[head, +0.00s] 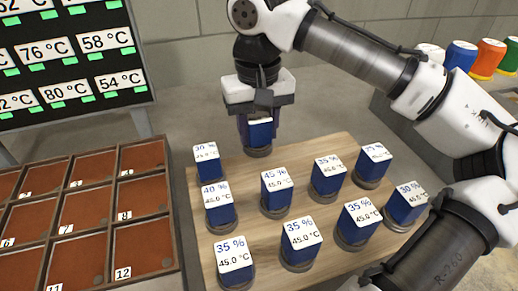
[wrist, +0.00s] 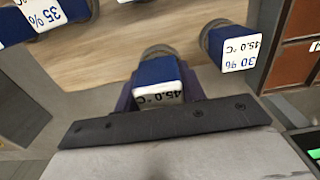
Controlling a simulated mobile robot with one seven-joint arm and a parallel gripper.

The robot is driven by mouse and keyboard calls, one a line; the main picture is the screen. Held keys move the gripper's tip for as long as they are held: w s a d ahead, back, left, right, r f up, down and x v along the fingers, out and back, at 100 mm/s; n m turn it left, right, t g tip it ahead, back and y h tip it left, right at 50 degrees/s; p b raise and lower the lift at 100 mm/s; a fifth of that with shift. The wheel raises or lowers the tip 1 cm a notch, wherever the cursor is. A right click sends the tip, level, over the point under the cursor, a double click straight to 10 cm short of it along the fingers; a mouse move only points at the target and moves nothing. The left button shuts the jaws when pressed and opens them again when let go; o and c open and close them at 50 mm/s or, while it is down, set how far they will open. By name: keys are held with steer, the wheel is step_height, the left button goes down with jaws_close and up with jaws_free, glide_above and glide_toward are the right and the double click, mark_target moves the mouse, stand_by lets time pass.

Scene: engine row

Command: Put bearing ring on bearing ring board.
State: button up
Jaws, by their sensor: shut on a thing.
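My gripper (head: 258,118) is shut on a blue block (head: 257,133) with a grey round base, at the back edge of the wooden board (head: 262,236). In the wrist view this block (wrist: 160,72) sits between the fingers, upright, its white label partly covered and reading 45.0 °C. Its grey base (head: 258,152) is near the board's surface; I cannot tell whether it touches. Several similar blue blocks with white labels stand on the board, such as one at the left (head: 207,163). I cannot tell which part is the bearing ring.
A tray with brown numbered compartments (head: 85,220) lies left of the board. A dark panel of temperature cards (head: 70,58) stands behind it. Coloured spools (head: 487,58) stand at the back right.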

mark_target(258, 150)
steer(key=shift+f, duration=2.65)
steer(key=shift+f, duration=0.1)
steer(key=o, duration=1.3)
step_height(258, 150, up, 12)
steer(key=shift+r, duration=0.15)
